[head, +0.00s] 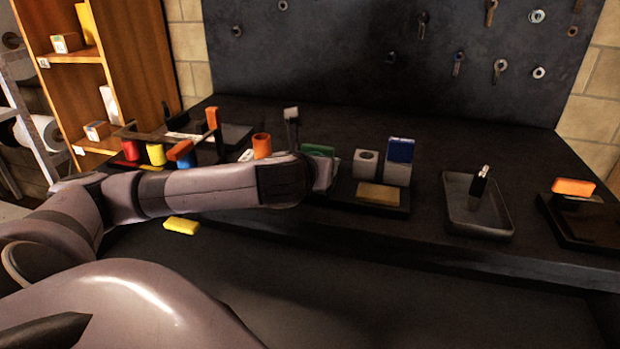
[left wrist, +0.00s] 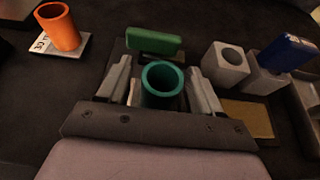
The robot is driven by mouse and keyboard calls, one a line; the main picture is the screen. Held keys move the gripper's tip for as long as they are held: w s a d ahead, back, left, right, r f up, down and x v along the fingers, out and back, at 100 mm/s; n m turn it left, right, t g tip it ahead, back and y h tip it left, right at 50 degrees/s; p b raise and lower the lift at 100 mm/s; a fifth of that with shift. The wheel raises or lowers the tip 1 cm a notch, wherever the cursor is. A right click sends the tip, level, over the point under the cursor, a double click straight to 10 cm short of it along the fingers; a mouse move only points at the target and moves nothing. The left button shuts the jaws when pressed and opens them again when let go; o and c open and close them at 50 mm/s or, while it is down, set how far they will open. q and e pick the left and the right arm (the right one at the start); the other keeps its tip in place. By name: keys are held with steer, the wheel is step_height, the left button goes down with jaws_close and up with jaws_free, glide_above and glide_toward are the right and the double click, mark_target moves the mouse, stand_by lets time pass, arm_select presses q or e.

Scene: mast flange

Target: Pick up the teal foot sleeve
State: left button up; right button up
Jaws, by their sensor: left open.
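The teal foot sleeve (left wrist: 162,88) is a short round tube with an open top, seen in the left wrist view. My left gripper (left wrist: 160,68) is open, with one finger on each side of the sleeve and dark gaps showing between. The sleeve stands between the fingers; I cannot tell whether either finger touches it. In the head view my left arm and hand hide the sleeve, and the left gripper (head: 322,172) shows only in part. My right gripper is not in view.
A green block (left wrist: 154,41) stands just behind the sleeve. A grey holed block (left wrist: 226,64) and a blue-topped block (left wrist: 290,52) are to the right. An orange cup (left wrist: 60,28) sits on a label at left. A grey tray (head: 478,222) stands further right.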

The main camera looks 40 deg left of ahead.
arm_select(q)
steer(key=shift+w+a+f, duration=0.25)
steer(key=shift+w+a, duration=0.05)
steer(key=shift+w, duration=0.25)
steer(key=shift+c, duration=0.3)
steer(key=c, duration=1)
steer(key=shift+r, duration=0.1)
jaws_close()
steer(key=shift+r, duration=0.1)
